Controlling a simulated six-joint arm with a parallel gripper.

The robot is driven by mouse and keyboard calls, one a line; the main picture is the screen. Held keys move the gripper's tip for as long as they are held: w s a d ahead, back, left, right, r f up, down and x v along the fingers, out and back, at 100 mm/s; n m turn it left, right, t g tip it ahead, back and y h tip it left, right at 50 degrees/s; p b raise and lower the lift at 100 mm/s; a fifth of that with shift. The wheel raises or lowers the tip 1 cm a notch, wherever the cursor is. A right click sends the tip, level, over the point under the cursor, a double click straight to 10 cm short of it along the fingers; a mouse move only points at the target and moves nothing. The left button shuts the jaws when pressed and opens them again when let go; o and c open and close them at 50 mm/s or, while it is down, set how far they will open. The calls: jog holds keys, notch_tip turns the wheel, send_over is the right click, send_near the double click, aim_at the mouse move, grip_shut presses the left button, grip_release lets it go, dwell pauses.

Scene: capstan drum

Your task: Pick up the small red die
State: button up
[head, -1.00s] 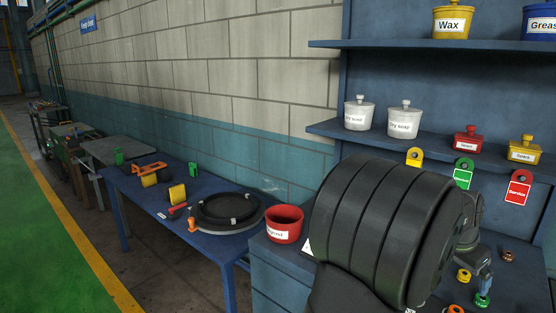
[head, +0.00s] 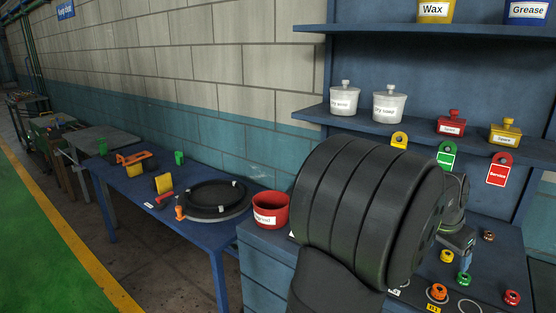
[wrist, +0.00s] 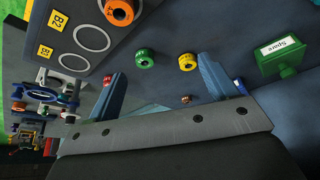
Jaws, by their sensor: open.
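A small red die (head: 512,297) lies on the blue bench at the lower right of the head view. A smaller brownish-red ring (head: 488,236) lies farther back, and it shows in the wrist view (wrist: 186,99) between the finger bases; which one is meant is uncertain. My gripper (wrist: 160,67) is open, its two blue fingers apart with nothing seen held between them. In the head view my gripper (head: 466,246) hangs over the bench, left of the red die and close to the yellow and green dies.
A yellow die (head: 447,256), a green die (head: 464,279) and an orange die (head: 438,292) stand nearby. A green Spare tin (wrist: 281,59) stands at the right in the wrist view.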

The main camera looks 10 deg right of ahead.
jog(key=c, duration=0.4)
jog(key=s+d+r+m+g, duration=0.1)
jog(key=s+d+r+m, duration=0.2)
jog(key=s+d+r, duration=0.6)
send_over(513, 295)
jog(key=a, duration=0.2)
notch_tip(513, 295, down, 11)
jog(key=shift+s+f, duration=0.1)
jog(key=shift+f, duration=0.1)
jog(key=shift+a+x, duration=0.1)
jog(key=shift+x, duration=1.2)
jog(key=shift+a+x, duration=0.15)
jog(key=shift+x, duration=1.15)
